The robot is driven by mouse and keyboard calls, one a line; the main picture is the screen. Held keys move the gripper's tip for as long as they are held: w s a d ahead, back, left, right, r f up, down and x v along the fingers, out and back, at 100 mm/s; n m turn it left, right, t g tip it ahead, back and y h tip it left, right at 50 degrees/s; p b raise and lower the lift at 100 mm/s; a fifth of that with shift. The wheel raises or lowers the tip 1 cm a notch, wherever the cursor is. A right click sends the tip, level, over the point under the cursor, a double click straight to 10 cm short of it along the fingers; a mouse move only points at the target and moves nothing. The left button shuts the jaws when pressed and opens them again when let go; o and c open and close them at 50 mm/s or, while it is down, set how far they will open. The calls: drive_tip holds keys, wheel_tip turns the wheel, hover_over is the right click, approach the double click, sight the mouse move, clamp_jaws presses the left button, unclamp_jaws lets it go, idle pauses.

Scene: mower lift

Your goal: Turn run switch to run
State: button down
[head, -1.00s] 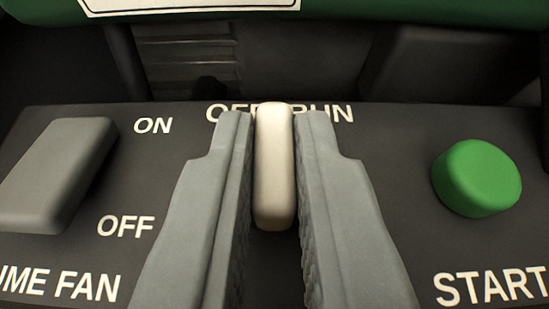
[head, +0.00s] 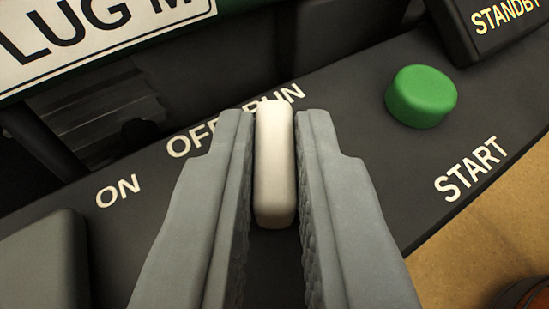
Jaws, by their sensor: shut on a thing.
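The run switch (head: 273,170) is a pale, upright-looking knob in the middle of the head view. My gripper (head: 276,118) has one grey finger on each side of it and is shut on it. Relative to the tilted panel lettering, the knob leans clockwise. Its far end lies at the RUN label (head: 281,103), covering part of the word. The OFF label (head: 192,142) shows to the left of the knob. The knob's base and the lower panel between the fingers are partly hidden.
A green START button (head: 421,96) stands on the dark panel (head: 350,130) to the right. A dark STANDBY block (head: 490,40) is at the upper right. A grey rocker switch (head: 45,265) is at the lower left. A white plate (head: 100,30) hangs at the upper left.

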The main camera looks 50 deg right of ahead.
drive_tip(key=shift+r, duration=0.1)
drive_tip(key=c, duration=1.5)
unclamp_jaws()
drive_tip(key=shift+o, duration=0.2)
drive_tip(key=v, duration=1.7)
drive_tip(key=shift+a, duration=0.15)
drive_tip(key=shift+s, duration=0.15)
